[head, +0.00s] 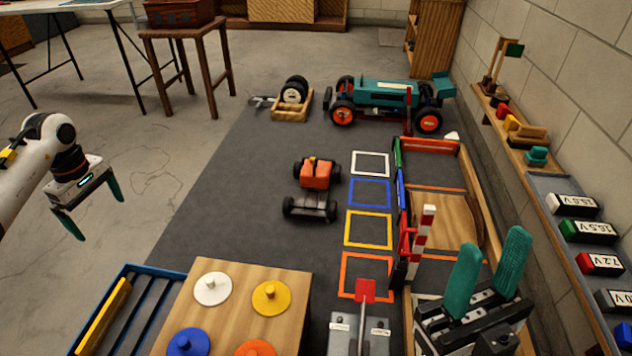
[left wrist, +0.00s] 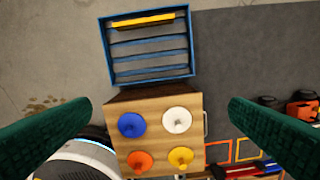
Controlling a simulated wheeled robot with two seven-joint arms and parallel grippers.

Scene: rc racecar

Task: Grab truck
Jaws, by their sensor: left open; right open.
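The small truck (head: 316,174), with an orange cab and a low dark rear bed on black wheels, stands on the dark grey mat, left of the coloured squares. Its orange part also shows at the right edge of the left wrist view (left wrist: 301,106), partly cut off and beyond a finger. My left gripper (head: 101,218) is open and empty over bare floor, well left of the truck. In the left wrist view its green fingers (left wrist: 160,101) are wide apart. My right gripper (head: 492,240) is open at the lower right, fingers up, apart from the truck.
A wooden box (head: 232,310) with coloured knobs and a blue slatted tray (head: 142,318) stand in front. A teal racecar (head: 385,93) is at the back. A red-white barrier post (head: 424,235) and wooden-walled enclosure (head: 478,208) lie right. The mat left of the truck is clear.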

